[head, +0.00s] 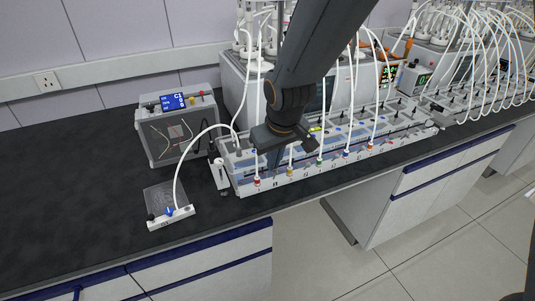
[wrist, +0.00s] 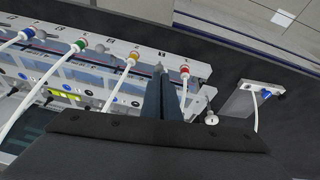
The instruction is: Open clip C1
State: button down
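My gripper (wrist: 161,72) points down over the front rail of the near reactor unit (head: 243,189). Its two dark fingers lie side by side with only a thin seam between them. Their tips are at a small grey peg (wrist: 158,67) on the rail, between the red-collared port (wrist: 184,71) and the yellow-collared port (wrist: 131,59). I cannot tell whether the tips touch the peg. In the head view my gripper (head: 274,163) hangs over the left end of the unit, and the fingertips are hard to make out.
White tubes rise from the coloured ports close to my gripper. A grey box with a blue display (head: 178,125) stands behind left. A small white holder with a blue connector (head: 171,218) lies front left. The dark worktop (head: 70,200) is clear at left.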

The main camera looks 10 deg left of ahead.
jog(key=shift+w+d+f, duration=0.1)
jog(key=shift+f, duration=0.15)
jog(key=shift+w+f+b, duration=0.3)
jog(key=shift+w+f, duration=0.05)
jog(key=shift+f, duration=0.1)
jog(key=shift+a+r, duration=0.1)
jog(key=shift+a, duration=0.1)
jog(key=shift+w+a+r, duration=0.15)
jog(key=shift+w+r, duration=0.05)
jog(key=w+a+r+p, duration=0.2)
jog(key=r, duration=0.1)
jog(key=shift+w+a+r+p, duration=0.2)
jog(key=shift+w+r+p, duration=0.05)
jog(key=shift+w+p, duration=0.05)
jog(key=s+d+b+v, duration=0.1)
jog(key=b+v, duration=0.2)
jog(key=v, duration=0.6)
jog(key=shift+s, duration=0.2)
jog(key=shift+d, duration=0.1)
